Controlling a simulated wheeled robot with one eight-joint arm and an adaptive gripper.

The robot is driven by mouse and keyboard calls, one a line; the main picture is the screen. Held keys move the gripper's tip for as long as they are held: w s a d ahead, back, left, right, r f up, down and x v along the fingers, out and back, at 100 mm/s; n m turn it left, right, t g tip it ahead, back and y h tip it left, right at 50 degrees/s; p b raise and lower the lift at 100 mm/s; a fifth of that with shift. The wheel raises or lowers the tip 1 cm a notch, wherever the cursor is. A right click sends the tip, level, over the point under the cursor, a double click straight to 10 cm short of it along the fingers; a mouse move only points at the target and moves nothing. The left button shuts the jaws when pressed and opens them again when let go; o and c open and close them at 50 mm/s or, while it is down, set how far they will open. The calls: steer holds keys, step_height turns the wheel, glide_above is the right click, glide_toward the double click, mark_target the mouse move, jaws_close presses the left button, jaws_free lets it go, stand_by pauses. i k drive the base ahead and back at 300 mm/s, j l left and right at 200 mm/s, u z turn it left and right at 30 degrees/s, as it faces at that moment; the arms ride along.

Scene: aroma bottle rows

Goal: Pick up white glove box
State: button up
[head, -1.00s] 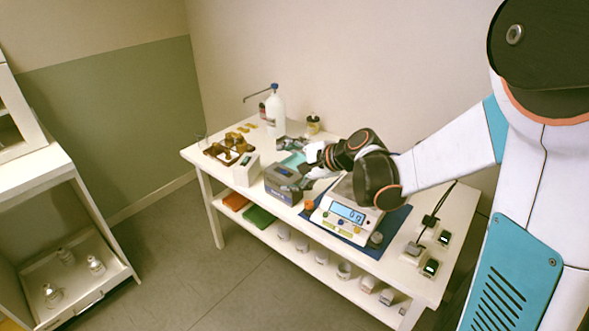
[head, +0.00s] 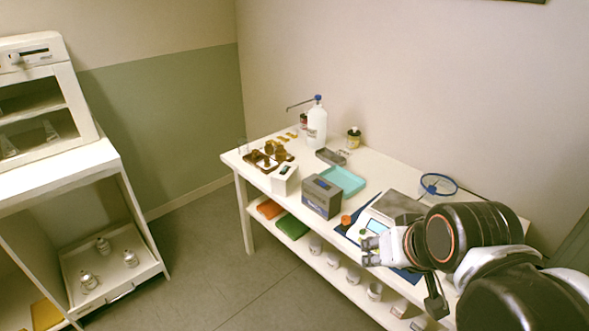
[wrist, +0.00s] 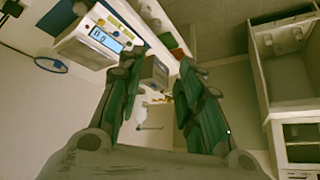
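A small white box (head: 285,179) with a dark opening on top, which looks like the glove box, stands upright on the table near its left front edge. A dark grey box (head: 321,197) stands just right of it; it also shows between my fingers in the wrist view (wrist: 155,73). My gripper (head: 371,250) is in front of the scale, to the right of both boxes and apart from them. In the wrist view its two green-padded fingers (wrist: 160,62) are spread with nothing between them. I cannot clearly make out the white box in the wrist view.
The scale (head: 375,226) is partly hidden by my arm. A lower shelf holds jars. A cabinet (head: 60,190) stands left, with open floor between.

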mark_target(285, 178)
steer(key=i+j+z, duration=0.1)
steer(key=j+z, duration=0.8)
steer(key=j, duration=0.75)
steer(key=k+j+z, duration=0.1)
steer(key=j, duration=0.75)
steer(key=j+z, duration=0.15)
steer(key=j, duration=0.7)
steer(key=k, duration=0.1)
